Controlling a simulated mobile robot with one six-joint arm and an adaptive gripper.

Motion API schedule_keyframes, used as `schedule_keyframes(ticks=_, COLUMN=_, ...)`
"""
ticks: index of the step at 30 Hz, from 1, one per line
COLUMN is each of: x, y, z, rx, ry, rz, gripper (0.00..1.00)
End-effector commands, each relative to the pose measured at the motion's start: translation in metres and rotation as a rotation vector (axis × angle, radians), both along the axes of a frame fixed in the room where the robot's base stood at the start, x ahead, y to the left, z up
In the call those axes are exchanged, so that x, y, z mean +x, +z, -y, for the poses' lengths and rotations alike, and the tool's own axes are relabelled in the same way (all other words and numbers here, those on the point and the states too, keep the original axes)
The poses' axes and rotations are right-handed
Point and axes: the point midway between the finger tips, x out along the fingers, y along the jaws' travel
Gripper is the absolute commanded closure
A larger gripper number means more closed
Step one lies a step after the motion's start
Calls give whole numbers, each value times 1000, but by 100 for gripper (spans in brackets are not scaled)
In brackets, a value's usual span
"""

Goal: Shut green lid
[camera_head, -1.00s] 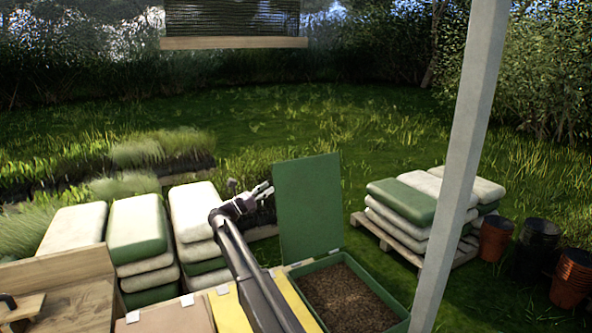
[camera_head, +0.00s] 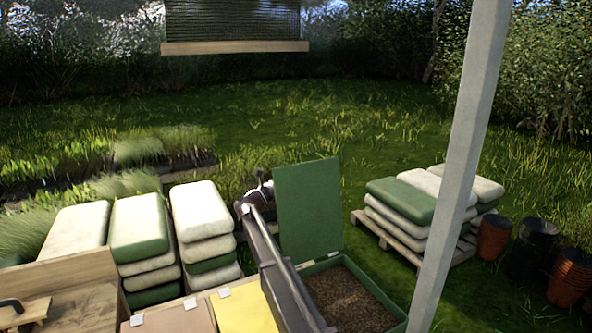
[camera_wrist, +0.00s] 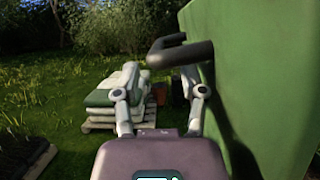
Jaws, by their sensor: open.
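The green lid (camera_head: 308,210) stands open, nearly upright, at the back of a green-rimmed bin (camera_head: 392,290) filled with brown material. In the wrist view the lid's green face (camera_wrist: 262,80) fills the right side, close beside my gripper. A dark bar handle (camera_wrist: 185,54) juts left from that face, just above and between the fingertips in the picture. My gripper (camera_wrist: 160,78) is open with nothing between its fingers. In the head view my arm's end is at the lid's left edge, and the fingers are hidden behind the lid.
A yellow lid (camera_head: 243,308) and a tan lid (camera_head: 172,320) lie shut left of the bin. A grey post (camera_head: 462,150) rises at the right. Stacked sacks (camera_head: 200,208) stand behind the bins, and more sacks (camera_head: 405,199) lie on a pallet.

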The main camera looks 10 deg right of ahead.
Motion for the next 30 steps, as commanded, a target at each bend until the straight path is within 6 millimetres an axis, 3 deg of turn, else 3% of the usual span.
schedule_keyframes(ticks=9, x=10, y=14, z=29, rx=0, ry=0, rz=1, gripper=46)
schedule_keyframes(ticks=22, x=12, y=15, z=33, rx=0, ry=2, rz=0, gripper=46)
schedule_keyframes(ticks=23, x=12, y=15, z=33, rx=0, ry=2, rz=0, gripper=52)
schedule_keyframes(ticks=27, x=12, y=15, z=32, rx=0, ry=2, rz=0, gripper=94)
schedule_keyframes(ticks=28, x=12, y=15, z=32, rx=0, ry=2, rz=0, gripper=100)
schedule_keyframes(ticks=30, x=12, y=15, z=32, rx=0, ry=2, rz=0, gripper=100)
